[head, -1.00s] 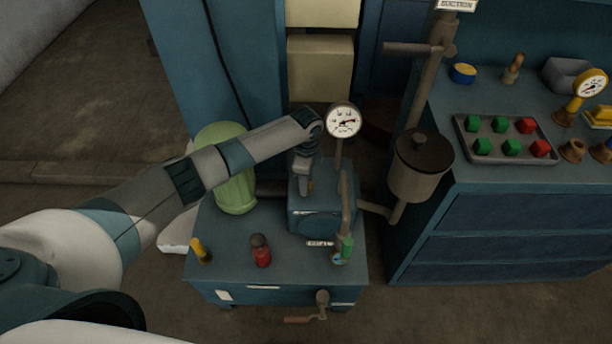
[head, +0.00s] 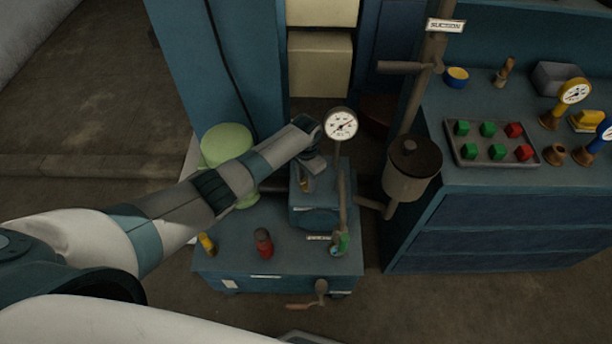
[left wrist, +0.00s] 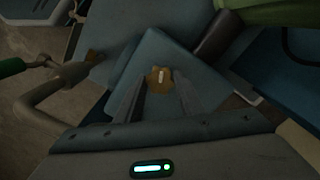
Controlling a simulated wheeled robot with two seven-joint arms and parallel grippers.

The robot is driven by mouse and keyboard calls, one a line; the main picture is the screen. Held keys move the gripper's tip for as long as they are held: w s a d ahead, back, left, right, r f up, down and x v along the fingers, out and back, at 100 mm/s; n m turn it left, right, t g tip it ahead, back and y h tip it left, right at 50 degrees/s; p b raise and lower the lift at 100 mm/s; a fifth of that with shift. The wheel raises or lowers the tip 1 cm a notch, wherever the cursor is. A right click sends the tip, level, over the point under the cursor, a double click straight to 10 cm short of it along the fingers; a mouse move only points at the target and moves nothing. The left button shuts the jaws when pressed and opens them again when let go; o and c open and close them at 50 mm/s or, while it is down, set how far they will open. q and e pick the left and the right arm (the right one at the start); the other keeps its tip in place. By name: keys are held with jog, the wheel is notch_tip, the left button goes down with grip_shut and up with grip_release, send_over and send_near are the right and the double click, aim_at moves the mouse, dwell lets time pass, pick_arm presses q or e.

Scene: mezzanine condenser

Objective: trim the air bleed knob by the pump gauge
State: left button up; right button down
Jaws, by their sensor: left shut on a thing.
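The air bleed knob is a small brass knob with a pale mark (left wrist: 159,78), on top of the blue pump block (head: 313,216). My left gripper (head: 305,185) reaches down to it from above; in the left wrist view its two fingers (left wrist: 160,88) stand on either side of the knob, shut on it. In the head view the gripper mostly hides the knob. The round white pump gauge (head: 341,124) stands on a pipe just right of the gripper; its needle points to the upper right. My right gripper is not in view.
A green rounded tank (head: 226,146) stands behind my left forearm. A yellow-topped peg (head: 207,243), a red-bodied item (head: 263,243) and a green-handled valve (head: 342,243) stand on the cart. A crank (head: 321,288) projects in front. A grey canister (head: 412,168) is to the right.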

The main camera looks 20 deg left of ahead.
aim_at(306, 183)
pick_arm(q)
jog(key=shift+d+n+p, duration=0.1)
jog(key=shift+n+p, duration=0.55)
jog(key=shift+n, duration=0.65)
jog(key=o, duration=1.1)
jog(key=shift+c, duration=0.2)
jog(key=shift+w+r, duration=0.1)
jog(key=shift+r, duration=0.75)
notch_tip(306, 183, up, 16)
jog(key=b, duration=0.1)
jog(key=shift+f, duration=0.15)
